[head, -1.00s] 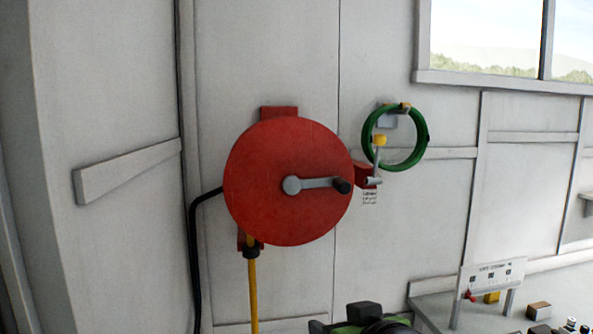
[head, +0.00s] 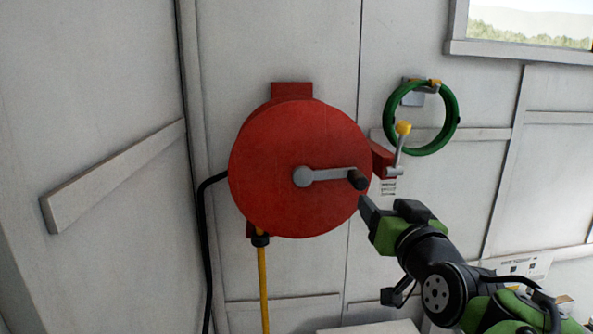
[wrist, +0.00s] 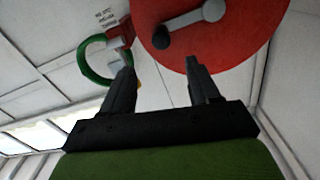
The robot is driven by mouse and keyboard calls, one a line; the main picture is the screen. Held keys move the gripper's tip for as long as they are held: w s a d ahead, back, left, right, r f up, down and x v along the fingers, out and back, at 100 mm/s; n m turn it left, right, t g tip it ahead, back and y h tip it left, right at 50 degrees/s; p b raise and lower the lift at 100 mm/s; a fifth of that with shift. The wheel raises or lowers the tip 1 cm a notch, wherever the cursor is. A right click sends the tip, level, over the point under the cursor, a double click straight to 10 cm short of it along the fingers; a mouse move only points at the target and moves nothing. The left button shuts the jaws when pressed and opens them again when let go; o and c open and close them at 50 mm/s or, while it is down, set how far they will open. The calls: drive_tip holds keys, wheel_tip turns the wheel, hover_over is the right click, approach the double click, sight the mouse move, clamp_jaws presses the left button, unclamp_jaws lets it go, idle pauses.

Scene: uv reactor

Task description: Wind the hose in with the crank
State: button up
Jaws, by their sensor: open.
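The red hose reel (head: 285,135) is a round drum on the wall in the head view. Its grey crank arm (head: 330,174) points right from the hub and ends in a black handle (head: 357,180). A yellow hose (head: 264,285) hangs straight down from the reel's lower left. My gripper (head: 368,212) is just below and right of the handle, apart from it as far as I can tell. In the wrist view my gripper (wrist: 160,75) has its two fingers spread with nothing between them. The handle (wrist: 161,37) shows above the gap there.
A red box with a yellow-tipped lever (head: 402,140) sits right of the reel. A green coil (head: 446,130) hangs on a bracket behind it. A black hose (head: 206,250) runs down the wall at left. The wall left of the reel is mostly clear.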

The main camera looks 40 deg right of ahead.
sight(358, 178)
drive_tip(key=p+x, duration=0.5)
drive_tip(key=x, duration=0.8)
drive_tip(key=shift+w+r, duration=0.1)
drive_tip(key=shift+r, duration=0.05)
drive_tip(key=shift+w+d, duration=0.3)
drive_tip(key=shift+w, duration=0.25)
clamp_jaws()
